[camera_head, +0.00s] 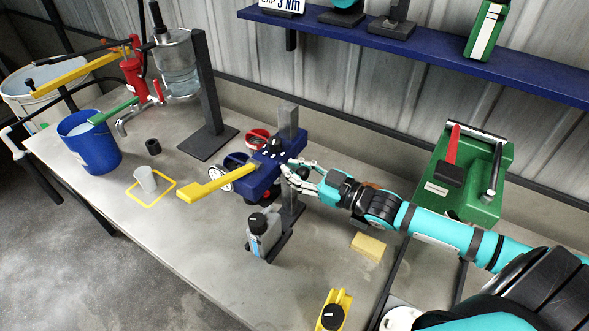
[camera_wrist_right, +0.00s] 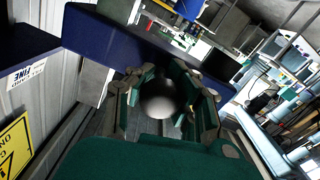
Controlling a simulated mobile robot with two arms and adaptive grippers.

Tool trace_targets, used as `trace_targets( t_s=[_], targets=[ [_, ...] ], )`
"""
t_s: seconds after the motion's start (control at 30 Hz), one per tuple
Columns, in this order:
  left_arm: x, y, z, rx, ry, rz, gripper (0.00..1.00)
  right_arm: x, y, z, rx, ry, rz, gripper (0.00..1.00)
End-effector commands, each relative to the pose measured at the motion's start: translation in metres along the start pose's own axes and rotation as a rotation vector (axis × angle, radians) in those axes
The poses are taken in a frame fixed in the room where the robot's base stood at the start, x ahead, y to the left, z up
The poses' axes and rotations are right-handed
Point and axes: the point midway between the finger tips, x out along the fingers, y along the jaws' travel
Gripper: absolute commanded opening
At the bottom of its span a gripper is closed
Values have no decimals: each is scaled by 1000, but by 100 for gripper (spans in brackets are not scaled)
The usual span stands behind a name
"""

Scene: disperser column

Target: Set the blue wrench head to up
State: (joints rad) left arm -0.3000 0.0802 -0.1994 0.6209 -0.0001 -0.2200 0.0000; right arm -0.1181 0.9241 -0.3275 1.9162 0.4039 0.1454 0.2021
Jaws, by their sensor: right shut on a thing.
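The blue wrench head (camera_head: 262,172) is a blue block on a dark grey upright stand (camera_head: 289,120) near the middle of the bench. A yellow lever (camera_head: 207,188) sticks out from it to the left, towards the bench's front. The gripper hides part of the knob and the block's right side. My left gripper is out of view.
A dispenser bottle (camera_head: 263,232) with a black cap stands just in front of the wrench head. A yellow sponge (camera_head: 368,246) and a green machine (camera_head: 470,170) are to the right. A blue bucket (camera_head: 88,142) and a small grey cup (camera_head: 145,179) are to the left. A blue shelf (camera_head: 430,42) runs above.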

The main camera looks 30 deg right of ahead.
Motion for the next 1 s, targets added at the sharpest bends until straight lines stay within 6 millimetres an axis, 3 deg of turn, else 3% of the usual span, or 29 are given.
trace_targets(
  t_s=[0.1,0.13,0.43,0.77,1.0],
  targets=[
    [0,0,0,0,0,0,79,1,2,-6,-6,16,2,0],
    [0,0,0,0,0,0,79,1,2,-6,-6,16,2,17],
    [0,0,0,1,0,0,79,1,2,-4,-4,12,2,54],
    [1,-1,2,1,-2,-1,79,-2,1,-2,-3,8,2,54],
    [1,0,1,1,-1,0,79,-32,0,-1,-2,4,-1,54]
  ],
)
